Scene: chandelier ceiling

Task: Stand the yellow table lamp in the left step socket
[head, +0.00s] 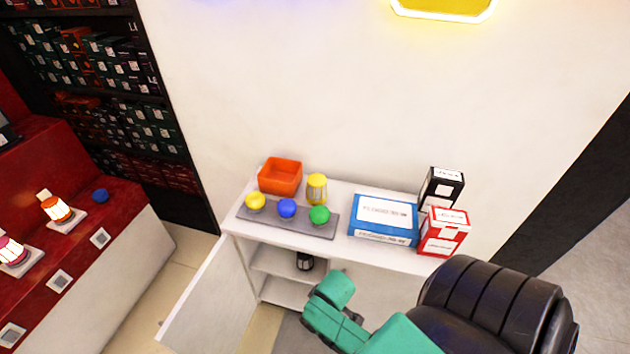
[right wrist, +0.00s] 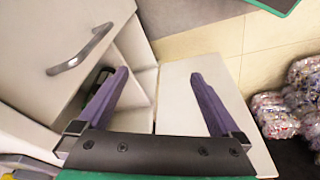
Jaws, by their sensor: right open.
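The yellow table lamp (head: 317,188), a small lantern shape, stands upright on the white cabinet's top, just right of an orange bin. On the red stepped display (head: 110,225) at the left, a pink lit lamp (head: 10,250) and an orange lit lamp (head: 57,209) stand on pale square bases. I cannot tell which place is the left step socket. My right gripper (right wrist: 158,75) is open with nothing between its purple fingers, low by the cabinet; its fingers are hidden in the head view. My left gripper is not in view.
The white cabinet's door (head: 210,305) hangs open, with a black lantern (head: 304,261) inside. A grey tray (head: 270,222) holds yellow, blue and green round pieces. The orange bin (head: 281,176), blue box (head: 384,218), black box (head: 441,188) and red box (head: 444,232) share the top.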

